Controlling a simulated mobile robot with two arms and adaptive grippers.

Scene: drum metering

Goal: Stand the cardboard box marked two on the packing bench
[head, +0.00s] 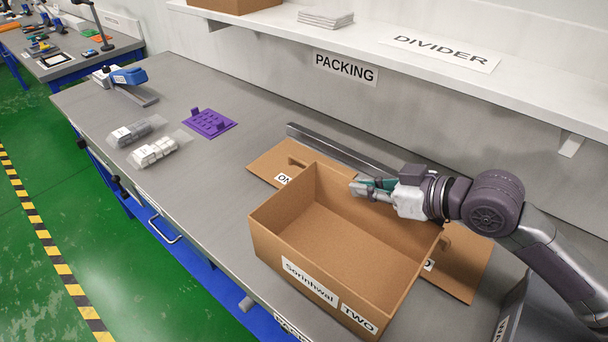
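The open-topped brown cardboard box marked TWO (290,245) is upright over the near right part of the packing bench (215,185). Its front wall carries the labels "Sorinhwal" and "TWO", and its inside looks empty. My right gripper (356,184) is at the box's far wall, near the top rim, with its fingers pointing left. The fingers are close together; I cannot tell whether the rim is between them. The box's underside is hidden, so I cannot tell whether it touches the bench. My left gripper is not in view.
Flat cardboard pieces lie behind the box, one at left (270,164) and one at right (466,268). A grey rail (335,148) runs behind. A purple tray (209,123), bagged parts (153,152) and a blue-handled tool (128,76) lie left. A shelf (360,45) overhangs the back.

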